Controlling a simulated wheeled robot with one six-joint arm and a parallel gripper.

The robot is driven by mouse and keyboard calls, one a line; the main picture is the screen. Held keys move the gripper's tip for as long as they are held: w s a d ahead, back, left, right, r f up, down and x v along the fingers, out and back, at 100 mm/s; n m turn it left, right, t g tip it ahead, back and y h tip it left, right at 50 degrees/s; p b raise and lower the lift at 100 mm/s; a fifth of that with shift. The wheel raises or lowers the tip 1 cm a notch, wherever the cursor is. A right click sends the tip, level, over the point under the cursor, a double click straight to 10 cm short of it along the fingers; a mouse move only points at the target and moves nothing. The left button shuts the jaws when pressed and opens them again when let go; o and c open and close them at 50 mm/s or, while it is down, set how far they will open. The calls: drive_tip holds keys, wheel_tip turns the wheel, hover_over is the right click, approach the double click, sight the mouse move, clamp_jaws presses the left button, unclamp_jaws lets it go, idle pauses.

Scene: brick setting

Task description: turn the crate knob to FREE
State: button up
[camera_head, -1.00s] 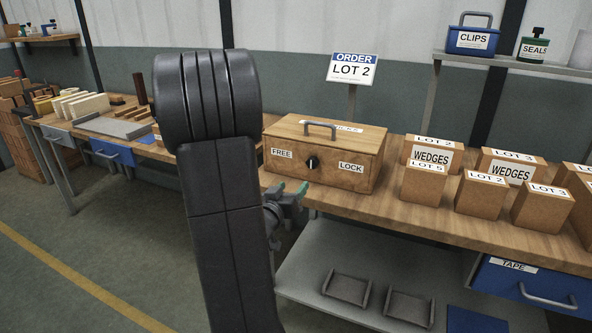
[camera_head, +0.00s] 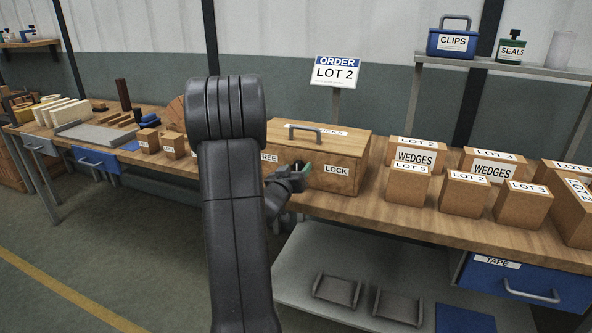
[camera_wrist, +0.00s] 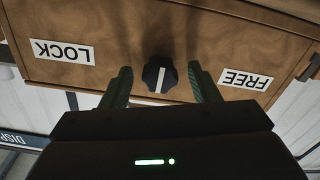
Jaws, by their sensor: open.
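The wooden crate (camera_head: 335,178) stands on the workbench, with a handle on its lid and FREE and LOCK labels on its front. In the wrist view the crate front (camera_wrist: 110,65) appears upside down. The black knob (camera_wrist: 160,75) has a white pointer line that stands near vertical in that view, between the LOCK label (camera_wrist: 62,51) and the FREE label (camera_wrist: 245,80). My gripper (camera_wrist: 163,86) is open, one green-tipped finger on each side of the knob, with gaps showing. In the head view my gripper (camera_head: 298,170) is in front of the crate and hides the knob.
Several cardboard boxes (camera_head: 464,190) stand on the bench right of the crate. An ORDER LOT 2 sign (camera_head: 336,72) rises behind it. Below the bench is a grey shelf (camera_head: 290,262) with trays. A shelf with a blue CLIPS box (camera_head: 452,42) is at upper right.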

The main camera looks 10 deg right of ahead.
drive_tip(key=shift+c, duration=0.2)
drive_tip(key=c, duration=0.9)
